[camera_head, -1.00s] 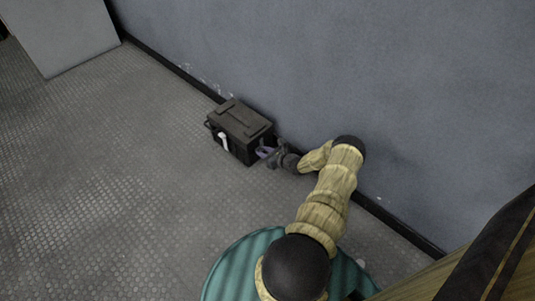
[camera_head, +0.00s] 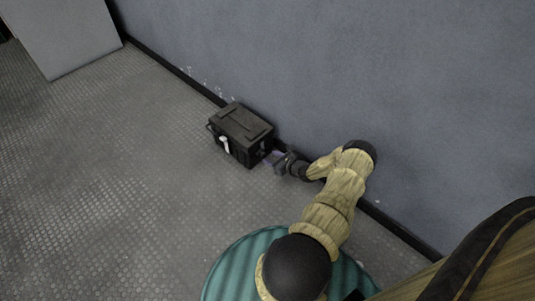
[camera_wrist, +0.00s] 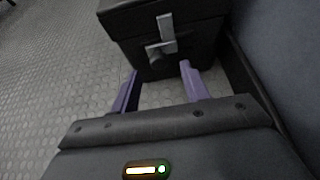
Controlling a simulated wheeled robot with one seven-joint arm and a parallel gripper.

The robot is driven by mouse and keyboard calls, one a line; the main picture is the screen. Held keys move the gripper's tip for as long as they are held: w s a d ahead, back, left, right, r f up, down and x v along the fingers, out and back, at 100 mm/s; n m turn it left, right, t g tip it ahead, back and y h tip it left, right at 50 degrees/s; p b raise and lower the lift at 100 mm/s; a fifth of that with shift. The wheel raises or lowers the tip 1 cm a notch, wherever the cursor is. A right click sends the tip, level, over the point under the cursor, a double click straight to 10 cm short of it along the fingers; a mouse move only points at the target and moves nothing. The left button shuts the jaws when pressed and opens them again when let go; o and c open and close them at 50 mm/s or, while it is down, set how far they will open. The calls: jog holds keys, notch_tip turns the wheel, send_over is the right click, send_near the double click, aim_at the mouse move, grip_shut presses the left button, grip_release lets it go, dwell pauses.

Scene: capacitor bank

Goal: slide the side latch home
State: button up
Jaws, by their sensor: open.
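A dark box (camera_head: 240,128) with a ridged lid stands on the floor by the wall. In the wrist view, its near side (camera_wrist: 194,45) carries a light grey latch (camera_wrist: 167,35), an upright bar with a short crosspiece at its lower left. My gripper (camera_head: 275,157) is low beside the box's right side. In the wrist view, its two purple fingers are open and empty (camera_wrist: 158,70). They point at the box, with their tips below and either side of the latch, apart from it.
A white handle-like piece (camera_head: 224,145) is on the box's front face. The wall (camera_head: 350,80) with its dark skirting runs close behind the box and my gripper. The floor (camera_head: 110,190) left of the box is clear. A grey panel (camera_head: 65,35) stands at far left.

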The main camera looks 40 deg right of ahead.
jog(key=p+v, duration=0.5)
jog(key=v, duration=0.8)
jog(key=w+a+r+n+g+y+p, duration=0.2)
jog(key=a+r+n+g, duration=0.3)
jog(key=a+r+n, duration=0.55)
jog(key=w+a+r+n+g+y+p, duration=0.3)
jog(key=a+r+n+g, duration=0.4)
jog(key=r, duration=0.7)
jog(key=s+a+r+n+h+p, duration=0.1)
jog(key=s+a+r+n+h, duration=0.1)
jog(key=s+a+r+n, duration=0.5)
jog(key=s+a+r+n+t+h+p, duration=0.1)
jog(key=a+r+n+h+p, duration=0.2)
jog(key=r, duration=0.7)
jog(key=s+a+r+n+h, duration=0.2)
jog(key=s+a+r+n, duration=0.1)
jog(key=a+r+n, duration=0.5)
notch_tip(320, 180, up, 39)
jog(key=m+p, duration=0.1)
jog(key=p, duration=3.7)
jog(key=shift+s+d, duration=0.35)
jog(key=shift+d, duration=0.1)
